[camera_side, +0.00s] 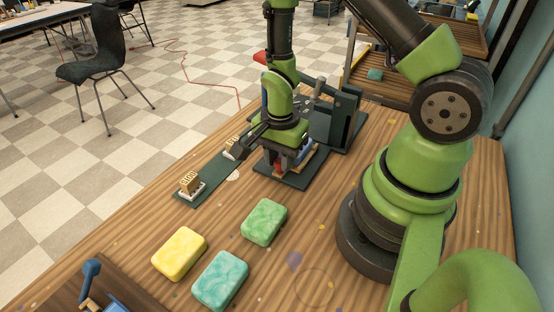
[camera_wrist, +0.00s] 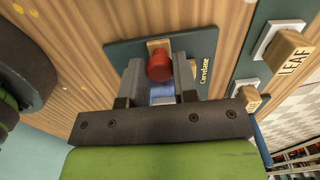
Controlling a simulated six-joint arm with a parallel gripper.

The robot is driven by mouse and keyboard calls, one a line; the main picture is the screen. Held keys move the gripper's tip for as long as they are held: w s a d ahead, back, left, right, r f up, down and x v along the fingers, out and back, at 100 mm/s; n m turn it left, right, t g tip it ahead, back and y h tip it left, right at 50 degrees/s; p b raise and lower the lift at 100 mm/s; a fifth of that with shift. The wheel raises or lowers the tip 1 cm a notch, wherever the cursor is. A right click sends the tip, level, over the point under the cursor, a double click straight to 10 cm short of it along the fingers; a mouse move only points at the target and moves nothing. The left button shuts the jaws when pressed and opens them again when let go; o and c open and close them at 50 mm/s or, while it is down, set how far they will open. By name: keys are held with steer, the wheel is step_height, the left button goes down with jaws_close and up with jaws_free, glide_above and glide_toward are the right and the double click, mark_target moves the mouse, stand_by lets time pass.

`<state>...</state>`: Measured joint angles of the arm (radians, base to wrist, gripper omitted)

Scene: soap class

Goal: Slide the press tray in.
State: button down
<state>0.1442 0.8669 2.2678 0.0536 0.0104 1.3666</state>
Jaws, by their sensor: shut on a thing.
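The press (camera_side: 340,118) is a dark frame on a dark base plate at the table's far side. My gripper (camera_side: 279,163) is low over the front of that plate, pointing down. In the wrist view my gripper (camera_wrist: 158,73) has its two grey fingers on either side of a round red knob (camera_wrist: 160,66) and is shut on it. A small wooden piece shows just beyond the knob. A blue part, apparently of the press tray (camera_wrist: 162,93), shows between the fingers behind the knob. Most of the tray is hidden by my gripper.
A dark strip (camera_side: 212,172) left of the press carries wooden stamp blocks, one marked LEAF (camera_wrist: 290,52). A yellow soap (camera_side: 179,253), a green soap (camera_side: 264,222) and a teal soap (camera_side: 220,280) lie on the table's near part.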

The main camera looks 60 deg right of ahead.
steer(key=d, duration=1.1)
steer(key=shift+d, duration=0.2)
steer(key=c, duration=0.9)
jaws_free()
step_height(320, 180, up, 10)
steer(key=shift+a, duration=0.1)
